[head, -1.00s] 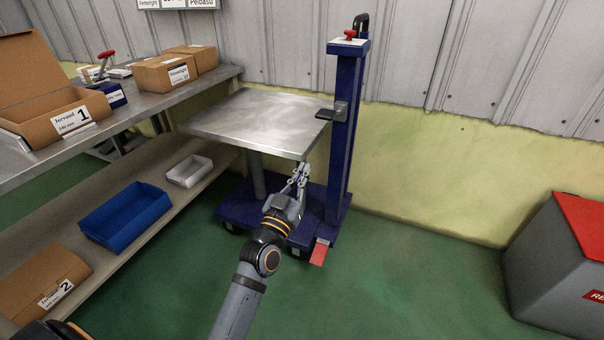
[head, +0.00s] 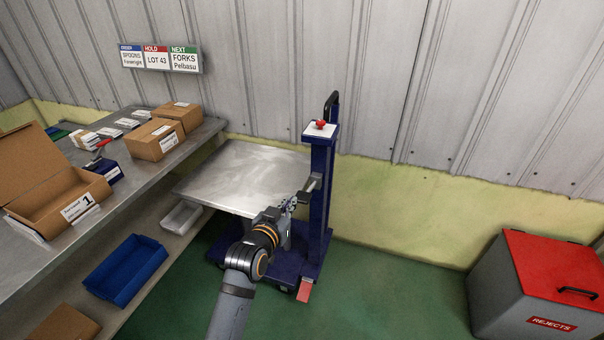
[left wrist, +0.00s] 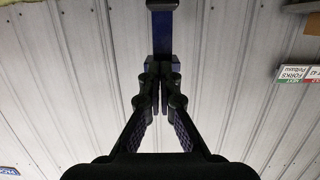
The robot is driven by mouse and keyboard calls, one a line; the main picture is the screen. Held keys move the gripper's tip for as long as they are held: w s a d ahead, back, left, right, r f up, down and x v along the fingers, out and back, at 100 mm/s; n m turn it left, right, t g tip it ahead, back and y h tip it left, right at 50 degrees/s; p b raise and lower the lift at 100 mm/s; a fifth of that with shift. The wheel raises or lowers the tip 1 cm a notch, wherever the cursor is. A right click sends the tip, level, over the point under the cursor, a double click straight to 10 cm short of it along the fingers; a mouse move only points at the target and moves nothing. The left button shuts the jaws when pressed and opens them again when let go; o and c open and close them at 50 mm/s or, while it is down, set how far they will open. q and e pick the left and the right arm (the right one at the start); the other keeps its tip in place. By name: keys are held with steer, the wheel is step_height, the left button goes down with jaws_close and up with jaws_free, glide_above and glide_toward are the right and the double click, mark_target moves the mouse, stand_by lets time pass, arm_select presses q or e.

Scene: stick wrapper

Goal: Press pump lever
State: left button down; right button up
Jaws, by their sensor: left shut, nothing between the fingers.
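A blue lift cart (head: 320,205) with a bare metal platform (head: 240,180) stands against the wall. A small grey and black lever-like part (head: 313,184) sticks out from its column near platform height. A red pedal (head: 305,290) is low at its front. I cannot tell for sure which one is the pump lever. My left gripper (head: 290,203) is shut and empty, just left of the column and below the grey part; contact is unclear. In the left wrist view the shut fingers (left wrist: 161,108) point towards the dark blue column (left wrist: 162,38). My right gripper is out of view.
A red knob (head: 320,125) sits on top of the column. A steel bench (head: 190,145) with cardboard boxes (head: 155,138) and a blue bin (head: 125,270) below runs along the left. A grey rejects bin (head: 540,285) stands at right. Green floor between is clear.

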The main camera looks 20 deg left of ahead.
arm_select(q)
steer(key=shift+r, duration=0.3)
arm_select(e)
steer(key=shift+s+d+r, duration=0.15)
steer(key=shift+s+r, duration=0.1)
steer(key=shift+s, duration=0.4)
arm_select(q)
steer(key=shift+w, duration=0.1)
glide_above(301, 201)
step_height(301, 201, down, 2)
step_height(301, 201, down, 4)
steer(key=shift+r, duration=0.25)
steer(key=shift+f, duration=0.45)
